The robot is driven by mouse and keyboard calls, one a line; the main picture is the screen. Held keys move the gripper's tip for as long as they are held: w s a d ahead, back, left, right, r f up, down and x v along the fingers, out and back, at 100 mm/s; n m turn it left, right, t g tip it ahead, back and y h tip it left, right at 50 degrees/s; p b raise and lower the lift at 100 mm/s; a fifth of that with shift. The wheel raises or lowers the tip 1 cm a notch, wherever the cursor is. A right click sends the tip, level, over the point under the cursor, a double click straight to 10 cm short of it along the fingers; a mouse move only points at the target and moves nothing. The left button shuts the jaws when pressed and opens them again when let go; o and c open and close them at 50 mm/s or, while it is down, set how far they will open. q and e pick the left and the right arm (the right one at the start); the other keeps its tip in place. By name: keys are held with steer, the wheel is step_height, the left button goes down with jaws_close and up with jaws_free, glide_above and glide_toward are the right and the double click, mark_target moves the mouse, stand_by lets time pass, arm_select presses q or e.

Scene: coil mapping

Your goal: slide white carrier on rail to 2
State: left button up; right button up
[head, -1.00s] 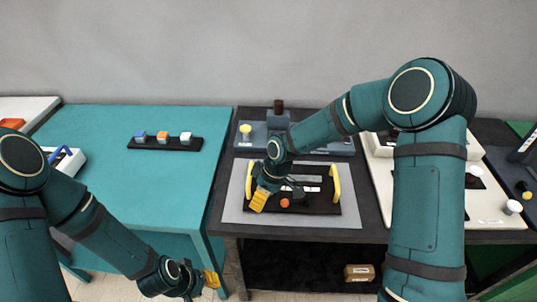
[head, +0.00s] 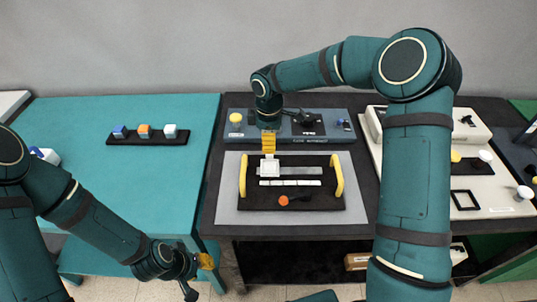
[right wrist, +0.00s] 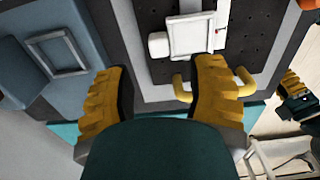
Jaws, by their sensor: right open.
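The white carrier (head: 270,167) is a small square frame at the left end of the grey rail (head: 302,171), on a black board (head: 315,203) with two yellow handles. A pale label strip (head: 290,183) lies in front of the rail; its marks are too small to read. My right gripper (head: 268,152) points down just behind the carrier. In the right wrist view its yellow fingers (right wrist: 163,68) are open and empty, with the carrier (right wrist: 189,37) beyond the tips. My left gripper (head: 207,261) hangs low in front of the teal table; its opening is unclear.
An orange knob (head: 284,200) is at the board's front. A blue-grey device (head: 325,129) stands behind the board. The yellow handles (head: 243,176) and (head: 337,177) rise at its sides. Colored cubes sit on a black strip (head: 150,141) on the teal table (head: 95,185).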

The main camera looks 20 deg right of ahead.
mark_target(270, 163)
step_height(270, 163, down, 6)
steer(key=shift+b, duration=0.45)
jaws_close()
